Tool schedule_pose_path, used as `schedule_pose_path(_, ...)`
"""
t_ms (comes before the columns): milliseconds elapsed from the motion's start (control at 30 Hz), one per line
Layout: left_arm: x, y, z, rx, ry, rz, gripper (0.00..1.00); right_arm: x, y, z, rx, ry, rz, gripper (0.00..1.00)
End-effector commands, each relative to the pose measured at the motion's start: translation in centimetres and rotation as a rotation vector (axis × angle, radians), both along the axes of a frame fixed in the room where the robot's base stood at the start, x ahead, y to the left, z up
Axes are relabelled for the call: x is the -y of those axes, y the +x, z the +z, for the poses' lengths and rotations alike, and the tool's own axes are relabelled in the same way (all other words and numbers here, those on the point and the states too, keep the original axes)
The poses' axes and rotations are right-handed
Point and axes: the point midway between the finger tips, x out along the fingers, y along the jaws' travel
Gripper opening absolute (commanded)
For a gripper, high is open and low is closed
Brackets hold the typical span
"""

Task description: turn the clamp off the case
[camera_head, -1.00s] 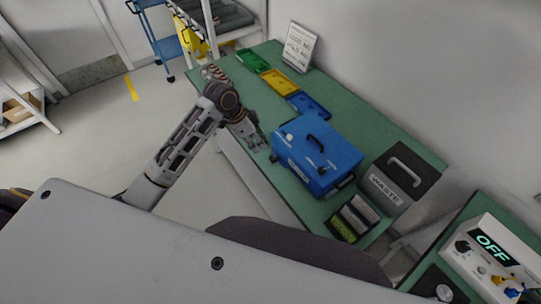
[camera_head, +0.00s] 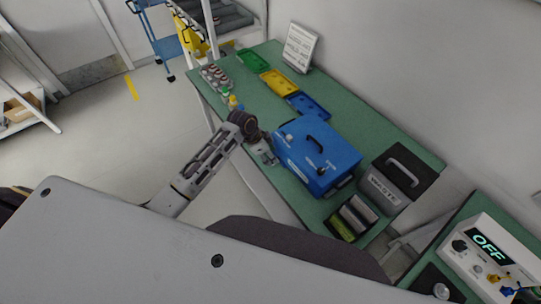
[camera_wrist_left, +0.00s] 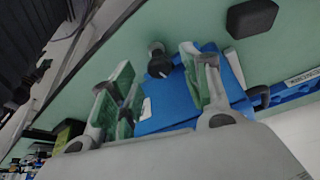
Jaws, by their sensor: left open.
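The blue case (camera_head: 335,160) stands on the green bench with a black handle on its lid, and small black and white parts sit on top. My left gripper (camera_head: 268,157) is at the case's left side; whether it touches is unclear. In the left wrist view its fingers (camera_wrist_left: 157,66) are open, with green pads, and the blue case (camera_wrist_left: 170,105) shows behind and between them. A black knob-like part (camera_wrist_left: 158,62) shows between the fingertips; I cannot tell for sure that it is the clamp. My right gripper is not in view.
Green, yellow (camera_head: 279,83) and blue (camera_head: 308,105) trays lie behind the case on the bench. A dark bin with a handle (camera_head: 405,172) and a small rack (camera_head: 351,217) stand to its right. Small coloured items (camera_head: 232,101) stand at the left edge. A panel reads OFF (camera_head: 487,248).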

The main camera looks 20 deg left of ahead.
Motion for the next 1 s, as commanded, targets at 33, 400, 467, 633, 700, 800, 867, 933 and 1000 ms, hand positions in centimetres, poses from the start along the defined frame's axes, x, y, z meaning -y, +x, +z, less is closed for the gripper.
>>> schedule_pose_path(33, 0.13, 0.06, -0.32, -0.001, 0.001, 0.001, 0.48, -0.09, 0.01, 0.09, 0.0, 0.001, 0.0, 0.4)
schedule_pose_path(400, 0.46, 0.21, -1.19, 0.0, 0.0, -0.001, 0.48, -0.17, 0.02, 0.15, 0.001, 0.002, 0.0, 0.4)
schedule_pose_path(467, 0.46, 0.21, -1.19, 0.0, 0.0, -0.001, 0.48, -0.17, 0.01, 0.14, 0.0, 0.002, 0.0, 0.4)
schedule_pose_path(633, 0.45, 0.22, -1.17, 0.0, 0.0, -0.001, 0.37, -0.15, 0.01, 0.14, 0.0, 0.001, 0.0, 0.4)
schedule_pose_path(700, 0.44, 0.21, -1.17, 0.0, 0.001, -0.001, 0.28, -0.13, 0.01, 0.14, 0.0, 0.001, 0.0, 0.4)
schedule_pose_path(800, 0.44, 0.21, -1.17, 0.0, 0.001, -0.001, 0.15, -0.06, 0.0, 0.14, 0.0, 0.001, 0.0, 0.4)
schedule_pose_path(867, 0.43, 0.21, -1.17, 0.0, 0.001, -0.001, 0.08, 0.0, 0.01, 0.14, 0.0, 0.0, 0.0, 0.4)
schedule_pose_path(933, 0.42, 0.22, -1.17, 0.0, 0.001, -0.001, 0.02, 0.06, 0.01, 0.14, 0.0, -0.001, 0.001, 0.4)
schedule_pose_path(1000, 0.42, 0.22, -1.17, 0.0, 0.001, 0.0, 0.02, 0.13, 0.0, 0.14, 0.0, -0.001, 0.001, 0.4)
